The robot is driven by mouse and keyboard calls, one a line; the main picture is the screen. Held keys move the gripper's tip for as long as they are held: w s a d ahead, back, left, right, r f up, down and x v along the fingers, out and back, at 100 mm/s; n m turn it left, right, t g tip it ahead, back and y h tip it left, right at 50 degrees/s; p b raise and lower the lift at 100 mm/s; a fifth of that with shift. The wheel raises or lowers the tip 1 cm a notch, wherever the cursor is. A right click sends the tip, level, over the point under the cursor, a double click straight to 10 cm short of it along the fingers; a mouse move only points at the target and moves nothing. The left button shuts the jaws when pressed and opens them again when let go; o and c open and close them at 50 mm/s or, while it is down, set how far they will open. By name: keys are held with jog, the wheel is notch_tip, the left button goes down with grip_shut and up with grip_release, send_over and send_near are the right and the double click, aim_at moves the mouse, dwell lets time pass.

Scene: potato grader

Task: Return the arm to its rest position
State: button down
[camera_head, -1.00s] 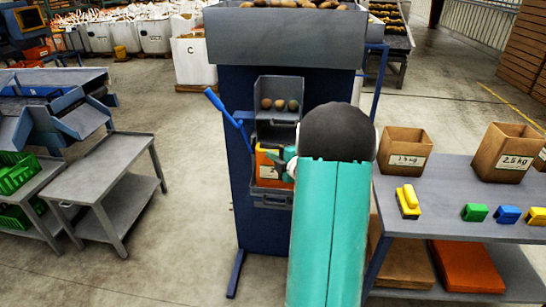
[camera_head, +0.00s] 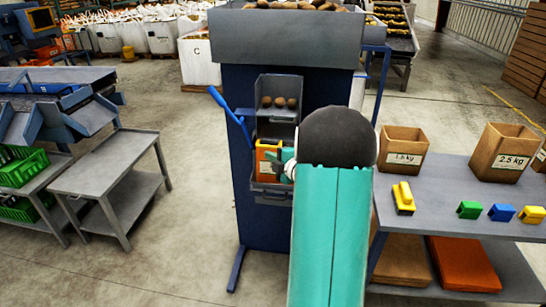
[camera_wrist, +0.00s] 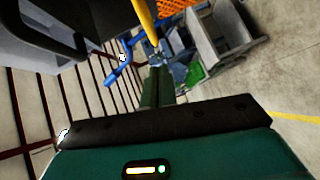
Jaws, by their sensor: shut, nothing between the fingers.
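My arm (camera_head: 330,235) shows from behind in the head view, with a teal link and a dark rounded joint, in front of the blue grader machine (camera_head: 262,120). Part of my wrist shows just left of that joint, beside the machine's lower grey bin; the fingertips are hidden there. In the wrist view my gripper (camera_wrist: 157,84) shows as two dark green fingers close together, with nothing between them. It points past a blue lever and a yellow post.
Several potatoes lie in the machine's chute (camera_head: 280,103). A blue lever (camera_head: 228,108) sticks out left. A grey cart (camera_head: 103,170) stands left; floor between is clear.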

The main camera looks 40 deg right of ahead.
jog(key=s+r, duration=0.1)
jog(key=s, duration=0.8)
jog(key=shift+a+r, duration=0.3)
jog(key=shift+a, duration=0.05)
